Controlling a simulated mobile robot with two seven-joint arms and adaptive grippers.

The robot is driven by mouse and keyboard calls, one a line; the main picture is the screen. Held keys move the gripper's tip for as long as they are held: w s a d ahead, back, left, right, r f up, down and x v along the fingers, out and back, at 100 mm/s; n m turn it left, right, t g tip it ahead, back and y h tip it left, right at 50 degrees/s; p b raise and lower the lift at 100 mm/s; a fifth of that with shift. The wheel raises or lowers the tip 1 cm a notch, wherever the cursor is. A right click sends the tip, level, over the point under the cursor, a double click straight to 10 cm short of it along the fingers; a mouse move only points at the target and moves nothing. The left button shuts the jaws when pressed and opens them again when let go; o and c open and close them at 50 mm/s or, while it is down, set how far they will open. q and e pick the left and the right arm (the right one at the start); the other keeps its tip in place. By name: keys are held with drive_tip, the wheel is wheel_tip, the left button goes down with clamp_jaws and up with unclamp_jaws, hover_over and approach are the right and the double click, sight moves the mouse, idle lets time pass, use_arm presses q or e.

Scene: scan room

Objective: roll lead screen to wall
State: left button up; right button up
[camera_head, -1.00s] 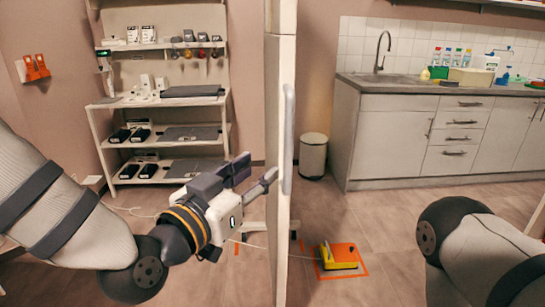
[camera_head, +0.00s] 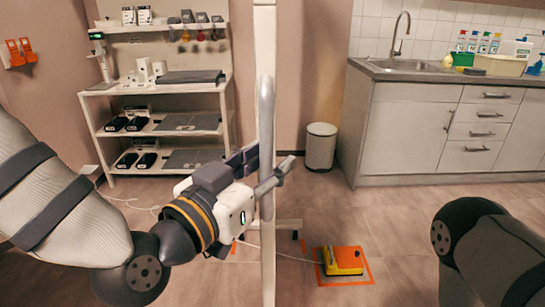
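The lead screen (camera_head: 268,255) stands upright and nearly edge-on in the middle of the view, as a narrow pale strip. A grey vertical bar handle (camera_head: 265,105) is on its near edge. A low foot of the screen shows near the floor. My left gripper (camera_head: 266,165) is at the lower part of the handle. Its fingers are apart, one on the far side and one crossing in front of the handle. I cannot see clearly whether they touch it. My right gripper is out of view; only part of that arm shows at the lower right.
A yellow device (camera_head: 342,260) sits on an orange-marked floor square (camera_head: 345,279) right of the screen. A shelf rack (camera_head: 160,133) stands behind left, a bin (camera_head: 320,147) and a sink counter (camera_head: 410,130) behind right. A pale cable lies on the floor.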

use_arm(q)
drive_tip(key=shift+s, duration=0.1)
drive_tip(key=shift+c, duration=0.7)
clamp_jaws()
drive_tip(key=shift+a, duration=0.1)
